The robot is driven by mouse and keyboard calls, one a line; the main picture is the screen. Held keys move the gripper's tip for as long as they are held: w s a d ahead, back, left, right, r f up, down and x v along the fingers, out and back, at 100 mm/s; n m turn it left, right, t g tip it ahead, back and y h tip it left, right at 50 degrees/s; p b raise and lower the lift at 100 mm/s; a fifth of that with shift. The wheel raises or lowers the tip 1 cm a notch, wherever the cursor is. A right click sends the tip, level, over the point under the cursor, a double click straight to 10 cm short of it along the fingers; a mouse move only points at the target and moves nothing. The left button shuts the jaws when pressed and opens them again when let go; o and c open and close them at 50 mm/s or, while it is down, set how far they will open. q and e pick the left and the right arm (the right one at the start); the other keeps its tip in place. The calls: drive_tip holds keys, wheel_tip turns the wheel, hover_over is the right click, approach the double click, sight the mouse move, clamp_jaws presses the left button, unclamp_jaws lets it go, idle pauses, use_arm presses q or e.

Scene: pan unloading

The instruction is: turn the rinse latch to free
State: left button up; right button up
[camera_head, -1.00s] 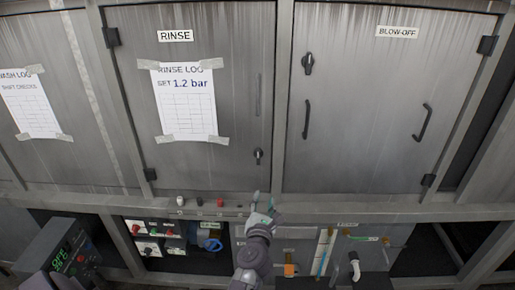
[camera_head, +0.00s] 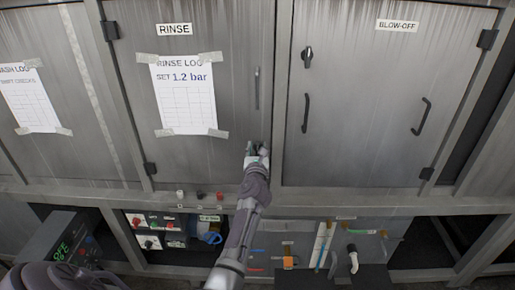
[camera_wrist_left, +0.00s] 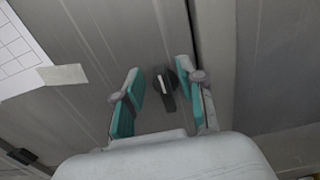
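The rinse latch (camera_wrist_left: 165,88) is a small dark knob with a pale stripe on its lever, low on the grey rinse door (camera_head: 228,100) near its right edge. The lever points roughly downward in the left wrist view. My left gripper (camera_head: 257,147) is in front of the latch and mostly hides it in the head view. In the left wrist view the gripper's teal-padded fingers (camera_wrist_left: 158,80) are open, one on each side of the latch, with gaps showing between them and it. I cannot tell how far the fingertips are from the door. My right gripper is not in view.
A rinse handle (camera_head: 257,88) is above the gripper. The blow-off door (camera_head: 375,110) to the right has its own latch (camera_head: 307,57) and handles. A ledge (camera_head: 330,202) with small knobs runs below the doors. A taped log sheet (camera_head: 185,95) hangs left.

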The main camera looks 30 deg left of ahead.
use_arm(q)
drive_tip(key=shift+w+a, duration=0.4)
drive_tip(key=shift+w, duration=0.1)
clamp_jaws()
